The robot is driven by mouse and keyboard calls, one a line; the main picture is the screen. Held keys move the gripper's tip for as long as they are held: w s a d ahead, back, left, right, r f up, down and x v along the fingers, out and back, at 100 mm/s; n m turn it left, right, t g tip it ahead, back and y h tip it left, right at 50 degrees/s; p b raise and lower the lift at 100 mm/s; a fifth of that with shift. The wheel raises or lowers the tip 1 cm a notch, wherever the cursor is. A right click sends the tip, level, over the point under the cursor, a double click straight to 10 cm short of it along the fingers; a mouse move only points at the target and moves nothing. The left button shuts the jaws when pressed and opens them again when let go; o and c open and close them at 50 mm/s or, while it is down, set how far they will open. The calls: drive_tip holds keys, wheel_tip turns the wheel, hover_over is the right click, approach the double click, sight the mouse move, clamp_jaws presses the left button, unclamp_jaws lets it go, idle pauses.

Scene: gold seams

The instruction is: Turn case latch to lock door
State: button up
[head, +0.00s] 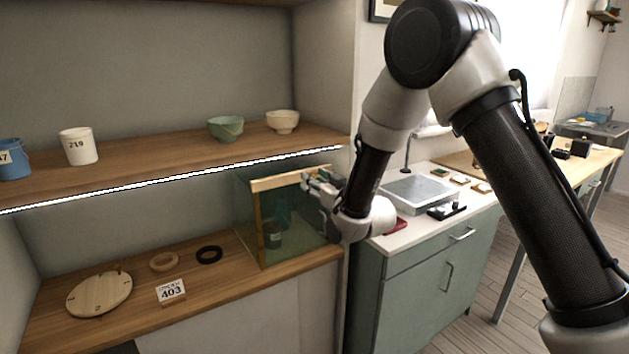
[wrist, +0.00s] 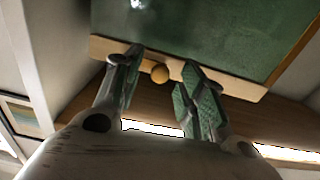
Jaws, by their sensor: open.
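A glass case (head: 262,250) with a greenish door in a pale wooden frame stands on the lower shelf at its right end. In the wrist view the door's wooden rail (wrist: 230,86) crosses behind my fingers. A small round tan knob (wrist: 160,74), which looks like the latch, shows at that rail. My gripper (head: 313,184) is at the upper right of the case front. In the wrist view my gripper (wrist: 161,64) is open, one finger on each side of the knob, with gaps on both sides. Whether the fingertips touch the rail is unclear. The knob is hidden in the head view.
A lit upper shelf (head: 150,175) runs above the case and holds cups and bowls. On the lower shelf lie a wooden disc (head: 99,293), two rings and a 403 card (head: 171,290). A green cabinet (head: 420,277) stands right of the case.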

drive_tip(key=shift+w+a, duration=0.3)
drive_tip(key=shift+w, duration=0.1)
clamp_jaws()
drive_tip(key=shift+m, duration=8.9)
